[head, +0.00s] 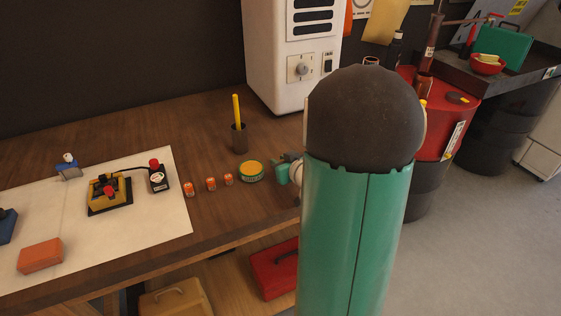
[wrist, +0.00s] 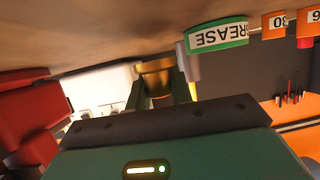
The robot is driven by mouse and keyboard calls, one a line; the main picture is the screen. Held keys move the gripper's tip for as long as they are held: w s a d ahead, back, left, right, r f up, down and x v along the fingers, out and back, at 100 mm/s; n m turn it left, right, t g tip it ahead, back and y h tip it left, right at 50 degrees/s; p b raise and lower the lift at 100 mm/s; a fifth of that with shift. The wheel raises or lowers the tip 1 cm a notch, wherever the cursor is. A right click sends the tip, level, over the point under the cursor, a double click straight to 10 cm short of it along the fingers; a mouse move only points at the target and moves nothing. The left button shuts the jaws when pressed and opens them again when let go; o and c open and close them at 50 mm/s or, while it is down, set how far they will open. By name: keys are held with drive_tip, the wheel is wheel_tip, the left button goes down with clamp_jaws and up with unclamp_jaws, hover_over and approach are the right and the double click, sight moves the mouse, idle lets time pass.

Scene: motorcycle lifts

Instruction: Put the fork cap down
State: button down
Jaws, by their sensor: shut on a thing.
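The fork cap (wrist: 156,68) shows in the wrist view as a brass-coloured round piece. It sits between the two dark green fingers of my gripper (wrist: 158,90), which is shut on it. The wrist picture is turned, with the wooden bench top along its upper edge, close to the cap. I cannot tell whether the cap touches the bench. In the head view my gripper (head: 284,173) shows only partly, at the bench's right side just right of the grease tin (head: 251,171). My own arm hides the rest of it there, and the cap cannot be made out.
Several small orange cans (head: 211,184) stand in a row left of the tin. A dark cup (head: 239,138) with a yellow stick stands behind it. A white mat (head: 130,236) holds tools at left. A white cabinet (head: 290,50) stands behind. Bare wood lies in front of the cans.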

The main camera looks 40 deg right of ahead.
drive_tip(key=shift+f, duration=0.1)
drive_tip(key=shift+f, duration=0.45)
drive_tip(key=shift+s, duration=0.1)
